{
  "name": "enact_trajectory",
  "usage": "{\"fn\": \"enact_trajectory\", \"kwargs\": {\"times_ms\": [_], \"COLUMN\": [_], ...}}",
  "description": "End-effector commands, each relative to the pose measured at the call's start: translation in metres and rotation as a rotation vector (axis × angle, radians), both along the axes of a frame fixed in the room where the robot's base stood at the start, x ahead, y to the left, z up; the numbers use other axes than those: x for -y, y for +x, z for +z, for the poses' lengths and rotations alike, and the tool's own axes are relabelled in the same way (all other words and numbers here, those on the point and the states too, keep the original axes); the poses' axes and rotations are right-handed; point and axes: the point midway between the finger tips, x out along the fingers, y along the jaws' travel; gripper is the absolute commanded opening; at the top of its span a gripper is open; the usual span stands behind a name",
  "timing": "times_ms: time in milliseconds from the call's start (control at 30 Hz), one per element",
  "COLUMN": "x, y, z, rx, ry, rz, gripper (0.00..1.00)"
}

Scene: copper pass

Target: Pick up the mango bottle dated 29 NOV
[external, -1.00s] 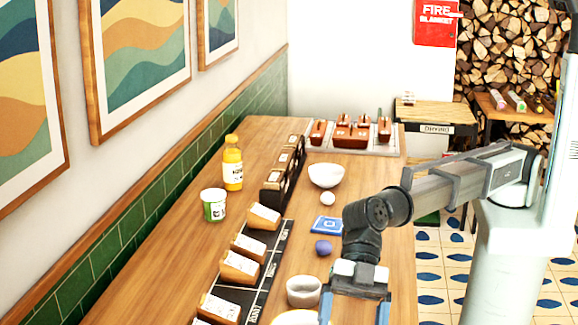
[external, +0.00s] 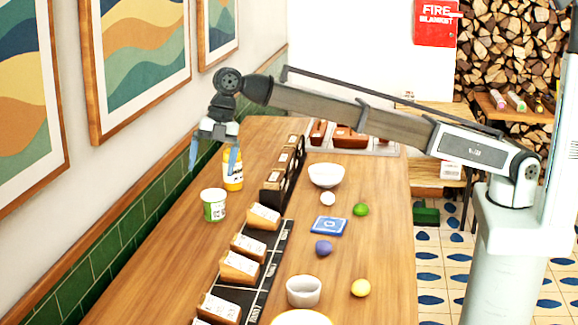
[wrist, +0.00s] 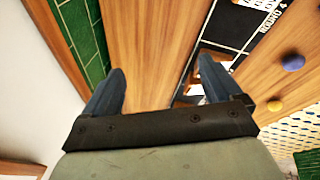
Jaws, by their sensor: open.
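The bottle (external: 232,181) of yellow-orange juice stands upright on the wooden counter near the green-tiled wall. Its top is hidden behind my gripper in the external view, and its date cannot be read. My gripper (external: 212,160) is open with its fingers pointing down, overlapping the bottle's upper part in that view. I cannot tell whether it touches the bottle. In the wrist view my open gripper (wrist: 160,78) has bare counter between its fingers, and the bottle does not show.
A white and green tub (external: 213,205) stands in front of the bottle. A dark rack (external: 283,178) is to its right. A black mat with several tan blocks, a white bowl (external: 326,175), a blue card (external: 329,226) and small balls lie farther right.

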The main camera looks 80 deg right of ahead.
Motion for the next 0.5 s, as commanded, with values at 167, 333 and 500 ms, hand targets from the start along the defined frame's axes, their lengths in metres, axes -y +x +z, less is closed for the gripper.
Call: {"fn": "enact_trajectory", "kwargs": {"times_ms": [167,333,500], "x": [0.113,0.208,0.273], "y": [0.031,0.042,0.042], "z": [0.025,0.047,0.064], "rx": [-0.044,-0.099,-0.149], "ry": [-0.108,-0.19,-0.238], "rz": [-0.026,-0.046,-0.06], "gripper": [0.92,0.92,0.92]}}
